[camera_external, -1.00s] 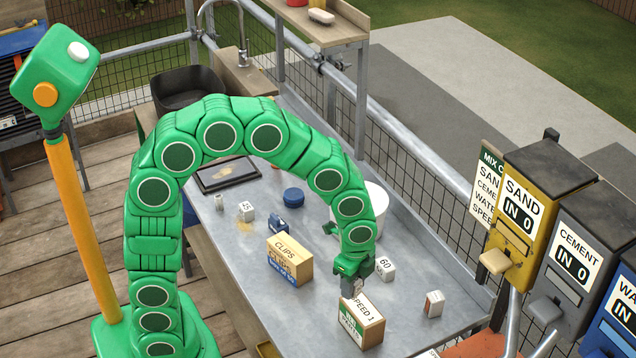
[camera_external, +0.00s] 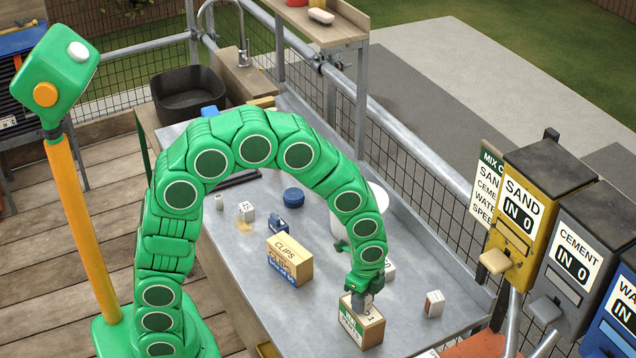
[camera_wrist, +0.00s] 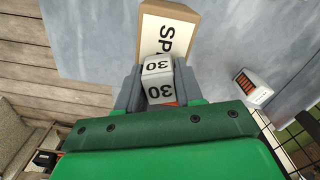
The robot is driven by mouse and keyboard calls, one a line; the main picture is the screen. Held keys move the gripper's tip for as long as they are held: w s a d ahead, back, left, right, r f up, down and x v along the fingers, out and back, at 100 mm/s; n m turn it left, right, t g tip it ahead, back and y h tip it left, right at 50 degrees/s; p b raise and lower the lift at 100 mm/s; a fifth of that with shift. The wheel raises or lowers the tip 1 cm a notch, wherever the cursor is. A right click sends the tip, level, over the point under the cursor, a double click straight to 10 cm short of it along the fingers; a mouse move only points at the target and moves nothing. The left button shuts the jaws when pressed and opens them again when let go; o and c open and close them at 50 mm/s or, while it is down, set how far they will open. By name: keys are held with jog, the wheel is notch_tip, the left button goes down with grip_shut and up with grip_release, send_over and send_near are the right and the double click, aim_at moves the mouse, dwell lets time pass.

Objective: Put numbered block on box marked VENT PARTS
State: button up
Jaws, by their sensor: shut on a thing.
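My gripper (camera_external: 362,300) is shut on a small white block (camera_wrist: 158,82) with "30" on two faces, seen between the grey fingers in the wrist view. In the outside view the fingers mostly hide this block. Below is a tan cardboard box (camera_external: 371,334) with a white top label and a green front label, too small to read surely. In the wrist view the box (camera_wrist: 190,12) lies just beyond the block, its label showing "SP". The block is at or just over the box top; I cannot tell whether they touch.
A CLIPS box (camera_external: 291,258) stands left of the gripper. A white block (camera_external: 389,268) is partly hidden behind the gripper, near a white bucket (camera_external: 377,197). A white block with an orange-red side (camera_external: 433,304) stands to the right. Material dispensers (camera_external: 530,210) line the right.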

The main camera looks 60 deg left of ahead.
jog(key=shift+f, duration=0.1)
jog(key=o, duration=1)
notch_tip(320, 180, up, 11)
jog(key=shift+w+r, duration=0.1)
jog(key=shift+r, duration=0.55)
